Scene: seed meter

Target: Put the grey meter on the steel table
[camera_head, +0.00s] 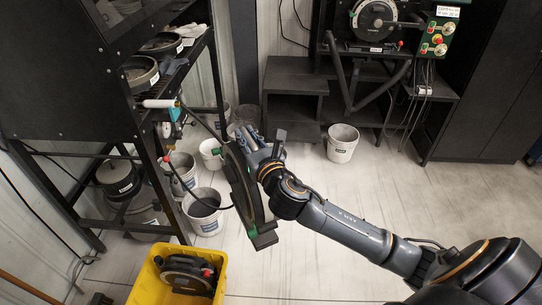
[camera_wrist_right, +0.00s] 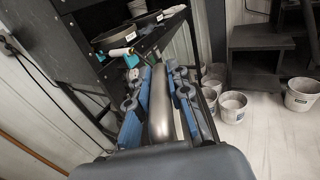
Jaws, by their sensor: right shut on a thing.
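The grey meter (camera_head: 239,181) is a dark round housing with a pale rim, a black foot at its lower end and green marks. It is seen nearly edge-on, upright and slightly tilted, in the air at the middle of the head view. My right gripper (camera_head: 252,142) is shut on it from the right. In the right wrist view a smooth grey part of the meter (camera_wrist_right: 160,104) stands between my blue fingers (camera_wrist_right: 161,85). A dark metal table with a slatted top (camera_head: 187,62) is at left; I cannot tell surely whether it is the steel table. My left gripper is out of view.
Several white buckets (camera_head: 342,143) stand on the floor. Round dark pans (camera_head: 141,72) sit on the left table. A dark stepped stand (camera_head: 291,75) is at the back. Floor at right is clear.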

